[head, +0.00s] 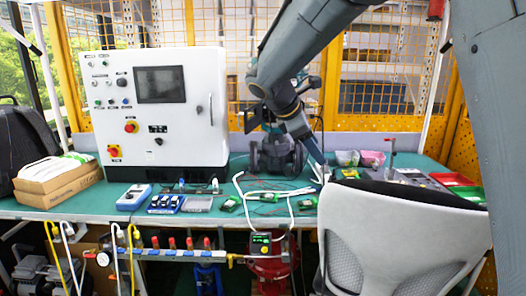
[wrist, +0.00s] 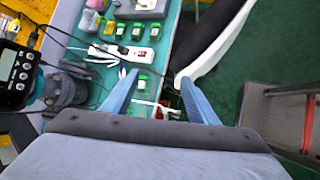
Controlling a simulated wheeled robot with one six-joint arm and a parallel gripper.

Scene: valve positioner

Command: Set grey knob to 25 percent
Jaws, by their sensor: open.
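I cannot make out the grey knob for certain in either view. A dark instrument with a lit display (wrist: 17,76) is at the left edge of the wrist view, partly cut off. Beside it stands a grey valve body (wrist: 66,90), which is also on the bench in the head view (head: 276,156), partly behind my arm. My gripper (wrist: 162,78) is open and empty, its two blue fingers spread apart. In the head view my gripper (head: 315,155) is just right of the valve body, above the bench; its fingertips are hard to separate there.
A white control cabinet (head: 160,105) stands on the left of the green bench (head: 105,200). A grey chair (head: 395,232) blocks the front right. A small green-screened device (head: 261,242) hangs below the bench edge. Loose cables and small green boxes lie near the valve body.

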